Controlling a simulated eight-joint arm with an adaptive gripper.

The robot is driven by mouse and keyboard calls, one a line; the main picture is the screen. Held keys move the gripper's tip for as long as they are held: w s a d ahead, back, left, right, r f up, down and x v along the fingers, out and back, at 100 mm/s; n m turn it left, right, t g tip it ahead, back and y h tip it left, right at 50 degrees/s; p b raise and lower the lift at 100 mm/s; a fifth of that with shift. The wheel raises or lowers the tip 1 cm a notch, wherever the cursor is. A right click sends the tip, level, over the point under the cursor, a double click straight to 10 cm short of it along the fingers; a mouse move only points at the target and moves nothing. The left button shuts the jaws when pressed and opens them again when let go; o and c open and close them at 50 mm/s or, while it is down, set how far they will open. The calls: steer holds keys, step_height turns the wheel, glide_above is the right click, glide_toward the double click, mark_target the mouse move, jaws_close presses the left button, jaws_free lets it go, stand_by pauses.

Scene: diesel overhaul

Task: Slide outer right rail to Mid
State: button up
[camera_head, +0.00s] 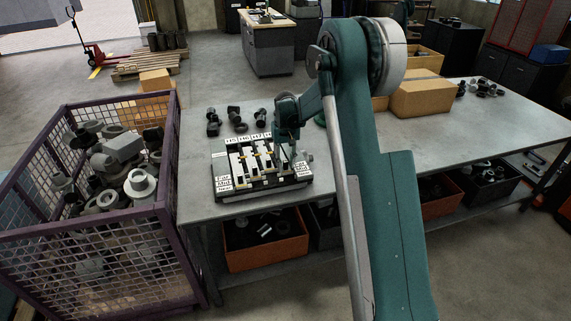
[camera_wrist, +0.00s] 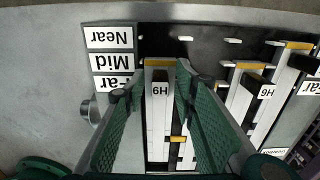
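The slide panel (camera_head: 225,200) is a dark box on the workbench with several white rails and Far, Mid and Near labels. My gripper (camera_head: 286,136) is over its right side in the head view and hides part of it. The wrist view shows the panel upside down, with Near, Mid and Far labels (camera_wrist: 112,62) at upper left. The outer right rail (camera_wrist: 157,125) is there the leftmost white rail, with a yellow-edged, black-lettered block (camera_wrist: 160,82). My gripper (camera_wrist: 161,78) has its green fingers apart, one on each side of this block. Contact cannot be told.
Loose dark fittings (camera_head: 236,118) lie behind the panel. A purple mesh crate (camera_head: 165,215) full of metal parts stands left of the bench. Cardboard boxes (camera_head: 420,97) are on the bench to the right. Neighbouring rails (camera_wrist: 262,95) stand beside the right finger.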

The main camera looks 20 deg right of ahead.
steer(key=shift+r, duration=0.15)
step_height(320, 180, up, 12)
stand_by(0.7)
steer(key=s+a+r+t+b, duration=0.15)
steer(key=s+r, duration=0.25)
steer(key=s, duration=0.5)
steer(key=s+a+r+t+b, duration=0.15)
steer(key=s+r, duration=0.25)
steer(key=s, duration=0.4)
steer(key=s+a+r+t+b, duration=0.15)
steer(key=s+r, duration=0.25)
steer(key=s, duration=0.5)
steer(key=s+f+t+b, duration=0.1)
steer(key=s+f, duration=0.2)
steer(key=s, duration=0.5)
steer(key=s+a+f+b, duration=0.1)
steer(key=s+f+b, duration=0.1)
steer(key=s, duration=0.7)
steer(key=s+a+f+t+b, duration=0.1)
steer(key=s+f, duration=0.3)
steer(key=s, duration=0.5)
steer(key=shift+f+t+b, duration=0.35)
steer(key=shift+b, duration=0.1)
